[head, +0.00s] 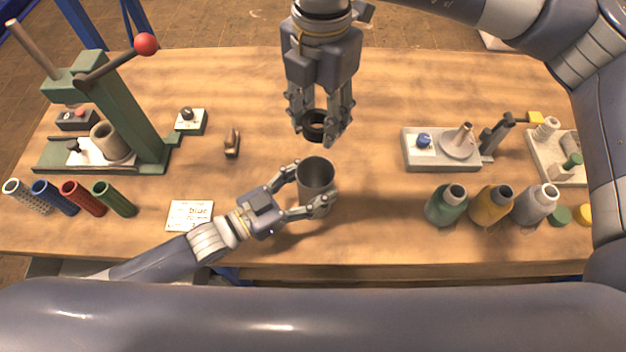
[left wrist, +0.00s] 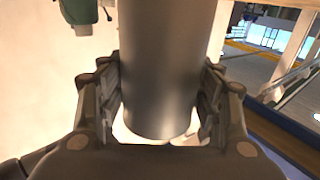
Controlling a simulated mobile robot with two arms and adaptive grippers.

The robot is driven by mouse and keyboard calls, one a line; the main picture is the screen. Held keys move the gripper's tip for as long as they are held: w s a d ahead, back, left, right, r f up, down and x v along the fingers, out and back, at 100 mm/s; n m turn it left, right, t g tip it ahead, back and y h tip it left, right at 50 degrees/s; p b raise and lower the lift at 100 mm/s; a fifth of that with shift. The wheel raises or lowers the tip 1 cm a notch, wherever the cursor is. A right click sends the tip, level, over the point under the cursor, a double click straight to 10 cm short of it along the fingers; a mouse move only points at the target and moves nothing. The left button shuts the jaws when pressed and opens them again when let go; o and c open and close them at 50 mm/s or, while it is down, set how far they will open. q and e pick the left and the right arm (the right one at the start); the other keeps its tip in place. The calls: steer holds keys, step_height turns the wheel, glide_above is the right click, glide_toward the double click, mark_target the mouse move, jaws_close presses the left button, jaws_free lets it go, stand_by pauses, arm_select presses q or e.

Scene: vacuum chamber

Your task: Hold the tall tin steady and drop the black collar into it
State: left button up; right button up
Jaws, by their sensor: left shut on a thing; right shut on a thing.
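The tall tin (head: 316,177) is a grey metal cylinder with an open top, near the front middle of the table in the head view. My left gripper (head: 307,191) is shut on the tin, one finger on each side of it. The tin also fills the middle of the left wrist view (left wrist: 165,70) between the finger pads. My right gripper (head: 321,128) points down behind the tin in the head view, shut on the black collar (head: 315,121). The collar is a dark ring and shows apart from the tin's mouth. Its exact height above the table is hard to tell.
A green press (head: 118,105) with a red-knobbed lever stands at the left, with several coloured tubes (head: 70,197) before it. A card (head: 189,215) lies left of the tin. Bottles (head: 490,205) and a grey device (head: 440,150) stand at the right.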

step_height(320, 180, down, 10)
steer(key=shift+r, duration=0.15)
stand_by(1.0)
steer(key=o, duration=1.3)
step_height(320, 180, up, 12)
